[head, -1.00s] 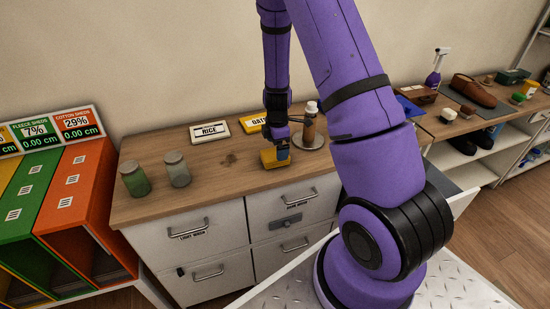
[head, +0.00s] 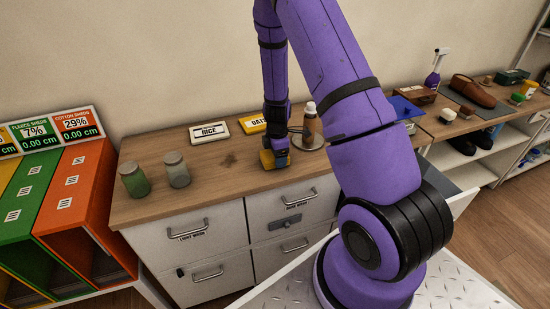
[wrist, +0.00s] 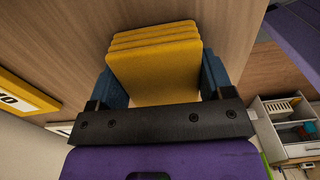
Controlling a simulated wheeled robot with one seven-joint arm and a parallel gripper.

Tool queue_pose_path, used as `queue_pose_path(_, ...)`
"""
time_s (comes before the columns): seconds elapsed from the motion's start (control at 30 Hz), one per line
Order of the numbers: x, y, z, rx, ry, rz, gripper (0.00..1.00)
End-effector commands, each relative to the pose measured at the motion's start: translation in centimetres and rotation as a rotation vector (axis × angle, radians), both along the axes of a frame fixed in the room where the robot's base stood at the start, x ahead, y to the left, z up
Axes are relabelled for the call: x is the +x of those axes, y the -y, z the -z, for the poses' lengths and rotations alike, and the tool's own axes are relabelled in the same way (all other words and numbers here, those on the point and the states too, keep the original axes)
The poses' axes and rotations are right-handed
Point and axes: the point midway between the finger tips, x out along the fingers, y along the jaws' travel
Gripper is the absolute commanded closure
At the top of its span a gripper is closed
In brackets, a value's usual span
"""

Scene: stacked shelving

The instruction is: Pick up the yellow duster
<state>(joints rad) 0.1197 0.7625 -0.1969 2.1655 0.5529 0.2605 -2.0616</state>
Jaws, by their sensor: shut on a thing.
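The yellow duster (wrist: 155,65) is a folded stack of yellow cloth. In the wrist view it sits between the two blue fingers of my gripper (wrist: 160,85), which are shut on its sides. In the head view the duster (head: 267,159) shows low at the fingertips of my gripper (head: 275,158), near the front edge of the wooden counter (head: 225,185). I cannot tell whether the duster still touches the counter.
A bottle (head: 309,128) on a round tray stands just right of my gripper. A RICE sign (head: 209,132) and a yellow sign (head: 254,124) lie behind. A green jar (head: 134,180) and a grey jar (head: 176,170) stand to the left, with bare counter between.

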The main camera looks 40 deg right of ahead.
Motion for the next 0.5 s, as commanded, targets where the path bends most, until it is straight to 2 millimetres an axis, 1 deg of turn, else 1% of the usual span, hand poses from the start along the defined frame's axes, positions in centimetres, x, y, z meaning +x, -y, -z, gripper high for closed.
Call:
queue_pose_path(0.27,0.0,0.0,-0.6,0.0,0.001,-0.001,0.49)
queue_pose_path(0.37,0.1,0.0,-1.3,-0.001,0.003,0.0,0.49)
queue_pose_path(0.5,0.1,0.0,-2.8,-0.001,0.003,-0.002,0.49)
